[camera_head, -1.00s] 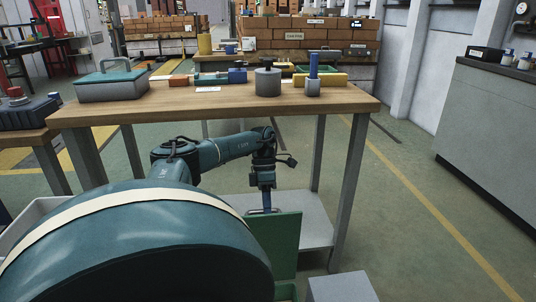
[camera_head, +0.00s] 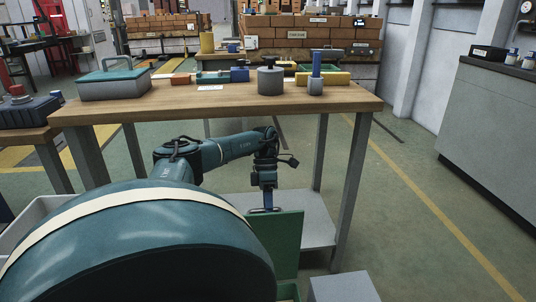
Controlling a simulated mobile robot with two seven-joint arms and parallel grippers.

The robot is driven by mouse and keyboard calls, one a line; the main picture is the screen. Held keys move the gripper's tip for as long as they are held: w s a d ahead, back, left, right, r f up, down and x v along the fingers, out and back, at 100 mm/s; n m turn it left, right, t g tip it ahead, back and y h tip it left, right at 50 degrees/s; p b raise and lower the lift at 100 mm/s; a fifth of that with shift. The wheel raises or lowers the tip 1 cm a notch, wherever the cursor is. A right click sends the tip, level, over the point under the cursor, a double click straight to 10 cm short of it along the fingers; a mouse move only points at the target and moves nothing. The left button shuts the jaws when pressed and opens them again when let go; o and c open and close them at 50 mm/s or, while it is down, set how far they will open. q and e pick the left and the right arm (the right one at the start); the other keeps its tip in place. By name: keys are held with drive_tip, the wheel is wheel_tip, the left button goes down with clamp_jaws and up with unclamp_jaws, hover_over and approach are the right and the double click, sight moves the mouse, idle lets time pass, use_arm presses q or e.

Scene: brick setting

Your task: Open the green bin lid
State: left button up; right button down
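The green bin lid (camera_head: 280,245) stands up as a dark green panel, close to upright, at the lower middle of the picture. Only a small green part of the bin (camera_head: 288,292) shows below it at the bottom edge; the rest is hidden or out of the picture. My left gripper (camera_head: 268,207) points down at the lid's upper left edge. Its fingertips are small and partly hidden there, so I cannot tell whether they touch the lid or are apart. My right gripper is not in view.
A wooden workbench (camera_head: 225,101) stands just beyond my arm, with a teal-lidded toolbox (camera_head: 113,83), a grey weight (camera_head: 270,80) and other items on it. A grey box (camera_head: 342,288) stands right of the bin. The floor to the right is clear.

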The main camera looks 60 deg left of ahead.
use_arm(q)
wheel_tip(320, 180, up, 10)
drive_tip(key=p, duration=0.2)
drive_tip(key=shift+f+p, duration=0.15)
drive_tip(key=shift+p, duration=0.25)
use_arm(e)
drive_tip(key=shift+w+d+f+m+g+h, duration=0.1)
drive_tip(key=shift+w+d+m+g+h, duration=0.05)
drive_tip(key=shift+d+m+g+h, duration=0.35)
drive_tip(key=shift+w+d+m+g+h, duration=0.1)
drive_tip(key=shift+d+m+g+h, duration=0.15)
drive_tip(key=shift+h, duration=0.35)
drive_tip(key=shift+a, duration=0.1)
